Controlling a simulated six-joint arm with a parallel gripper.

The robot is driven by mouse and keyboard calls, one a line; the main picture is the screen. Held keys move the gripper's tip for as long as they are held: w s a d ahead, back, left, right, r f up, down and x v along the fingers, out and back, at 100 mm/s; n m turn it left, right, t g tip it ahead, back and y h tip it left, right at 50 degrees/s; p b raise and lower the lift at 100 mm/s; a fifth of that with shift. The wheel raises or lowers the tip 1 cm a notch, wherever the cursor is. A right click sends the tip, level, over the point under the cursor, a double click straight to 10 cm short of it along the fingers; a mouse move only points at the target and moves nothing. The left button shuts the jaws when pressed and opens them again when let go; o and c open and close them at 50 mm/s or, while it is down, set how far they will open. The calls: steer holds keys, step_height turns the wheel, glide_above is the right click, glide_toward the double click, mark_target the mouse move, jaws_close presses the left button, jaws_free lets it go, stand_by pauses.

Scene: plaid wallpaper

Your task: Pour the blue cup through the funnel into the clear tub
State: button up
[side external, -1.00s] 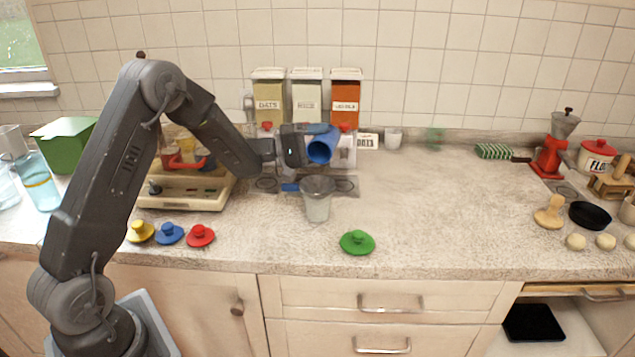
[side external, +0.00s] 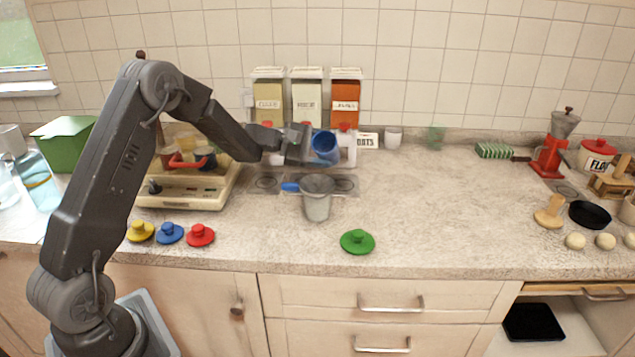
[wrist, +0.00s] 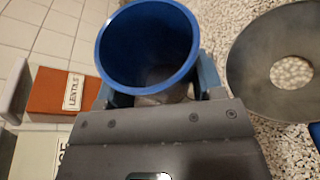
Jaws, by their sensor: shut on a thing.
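My gripper (side external: 302,146) is shut on the blue cup (side external: 324,160), holding it in the air above and behind the funnel. The grey funnel (side external: 317,184) sits on top of the clear tub (side external: 317,208) on the counter. The funnel (wrist: 248,70) also shows at the right of the wrist view, with a pale speckled surface visible through its hole.
Labelled dispensers (side external: 307,100) stand behind my gripper. A green lid (side external: 357,242) lies in front right of the tub; yellow, blue and red lids lie at the front left. A cream scale (side external: 190,195) is at left. The counter right of the tub is clear.

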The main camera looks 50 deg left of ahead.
mark_target(329, 145)
steer(key=shift+w+a+f+n, duration=0.1)
steer(key=shift+f+n, duration=0.15)
steer(key=shift+n, duration=0.15)
steer(key=shift+w+a+f+n+g, duration=0.25)
steer(key=shift+w+f+n+g, duration=0.1)
steer(key=shift+w+n+g, duration=0.15)
steer(key=shift+w+a+f+n+g, duration=0.15)
steer(key=shift+w+f+n, duration=0.1)
steer(key=shift+f, duration=0.25)
steer(key=shift+w+a+f+n+g, duration=0.15)
steer(key=shift+f+n, duration=0.1)
steer(key=shift+f, duration=0.2)
steer(key=shift+w, duration=0.15)
steer(key=shift+w+a+r+n+g+h, duration=0.15)
steer(key=shift+w+r+n+g, duration=0.15)
steer(key=shift+r+n, duration=0.35)
steer(key=shift+w+a+r+n+g+h, duration=0.1)
steer(key=shift+w+r+n+g+h, duration=0.2)
steer(key=shift+r, duration=0.5)
steer(key=shift+w+a+r+n+g+h, duration=0.15)
steer(key=shift+r+n+g, duration=0.25)
steer(key=shift+r+n, duration=0.25)
steer(key=shift+r, duration=0.1)
steer(key=shift+s, duration=0.1)
